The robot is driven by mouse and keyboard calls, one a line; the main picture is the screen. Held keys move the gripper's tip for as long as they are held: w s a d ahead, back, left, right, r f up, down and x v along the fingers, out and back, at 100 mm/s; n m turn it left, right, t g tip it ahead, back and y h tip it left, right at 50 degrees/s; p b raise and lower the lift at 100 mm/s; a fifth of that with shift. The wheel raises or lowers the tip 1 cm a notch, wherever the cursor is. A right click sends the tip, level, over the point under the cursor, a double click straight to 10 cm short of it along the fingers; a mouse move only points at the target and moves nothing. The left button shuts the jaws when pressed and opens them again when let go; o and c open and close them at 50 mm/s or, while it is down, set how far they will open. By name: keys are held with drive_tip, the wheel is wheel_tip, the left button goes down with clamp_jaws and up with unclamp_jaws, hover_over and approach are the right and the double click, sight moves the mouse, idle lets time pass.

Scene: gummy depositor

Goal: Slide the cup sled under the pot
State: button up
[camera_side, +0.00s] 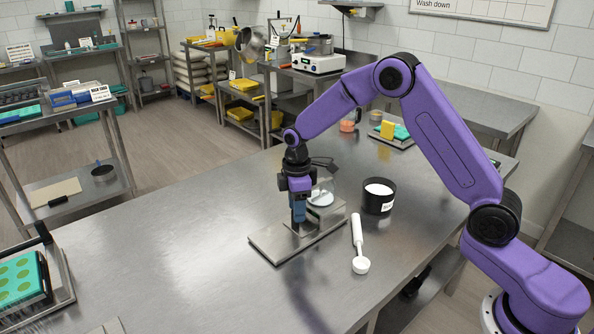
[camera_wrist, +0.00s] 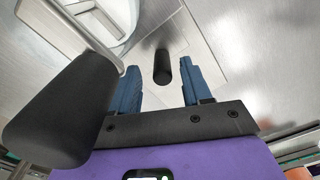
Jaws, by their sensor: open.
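My gripper (camera_side: 298,216) hangs, pointing down, over the steel base plate (camera_side: 268,243) of the depositor. In the wrist view its two blue fingers (camera_wrist: 160,80) are open. A small black upright knob (camera_wrist: 162,67) shows in the gap between them, not gripped; it seems to be the cup sled's handle. The sled itself is hard to make out, partly hidden by my gripper. The clear pot (camera_side: 324,184) stands just right of my gripper in the side view. A pale round rim (camera_wrist: 118,40) shows at the wrist view's upper left; I cannot tell if it is the pot or a cup.
A large black grip on a bent metal rod (camera_wrist: 62,115) is close to my gripper's left in the wrist view. A black tub of white powder (camera_side: 379,197) and a white scoop (camera_side: 358,243) lie to the right.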

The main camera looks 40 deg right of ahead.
wheel_tip(320, 180, up, 14)
drive_tip(key=shift+r, duration=0.25)
idle(0.3)
